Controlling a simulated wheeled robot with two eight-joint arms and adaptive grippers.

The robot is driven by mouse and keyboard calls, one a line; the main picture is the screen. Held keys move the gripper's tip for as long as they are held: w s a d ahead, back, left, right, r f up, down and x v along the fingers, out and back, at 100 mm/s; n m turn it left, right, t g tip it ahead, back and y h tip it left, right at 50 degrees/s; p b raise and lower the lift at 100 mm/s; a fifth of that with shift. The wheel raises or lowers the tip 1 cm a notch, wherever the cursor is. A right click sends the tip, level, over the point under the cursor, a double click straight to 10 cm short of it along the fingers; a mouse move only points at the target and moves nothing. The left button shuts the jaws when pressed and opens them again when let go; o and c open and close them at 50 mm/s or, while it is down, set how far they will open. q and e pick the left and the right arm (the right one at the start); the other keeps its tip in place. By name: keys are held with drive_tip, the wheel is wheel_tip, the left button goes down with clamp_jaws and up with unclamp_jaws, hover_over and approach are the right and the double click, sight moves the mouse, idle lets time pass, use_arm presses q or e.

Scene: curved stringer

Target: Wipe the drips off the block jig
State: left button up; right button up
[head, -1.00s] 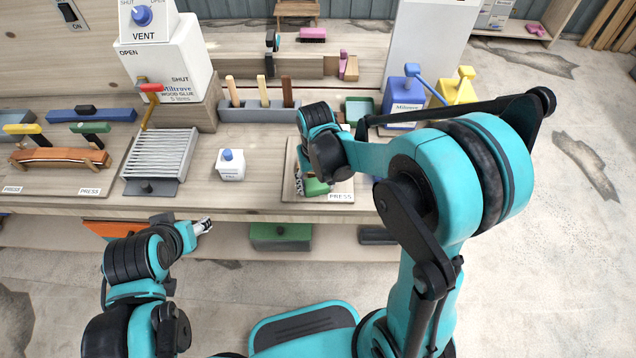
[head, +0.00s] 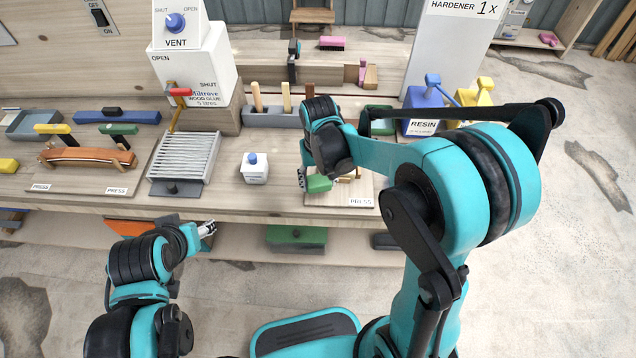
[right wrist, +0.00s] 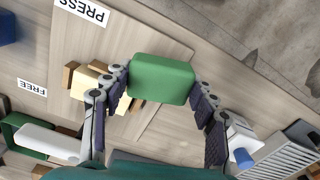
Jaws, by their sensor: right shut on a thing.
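The block jig (head: 358,187) is a pale wooden board with a PRESS label near the front edge of the bench. In the right wrist view the board (right wrist: 155,35) carries pale and brown wooden blocks (right wrist: 88,82). My right gripper (head: 312,182) is shut on a green sponge-like block (head: 319,184) over the jig's left edge. In the right wrist view the green block (right wrist: 161,78) sits between both fingertips. I cannot tell whether it touches the board, and I make out no drips. My left gripper (head: 207,230) is low, in front of the bench; its finger opening is unclear.
A small white pot (head: 254,170) with a blue knob stands left of the jig, beside a ribbed rack (head: 184,157). A clamped orange curved piece (head: 88,157) lies farther left. Blue RESIN (head: 422,118) and yellow (head: 474,98) containers stand behind right. Bare bench lies around the pot.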

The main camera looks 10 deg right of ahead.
drive_tip(key=shift+w+a+r+p, duration=0.15)
drive_tip(key=shift+r+p, duration=0.35)
drive_tip(key=shift+r, duration=0.45)
drive_tip(key=shift+r+p, duration=0.95)
drive_tip(key=shift+r, duration=0.35)
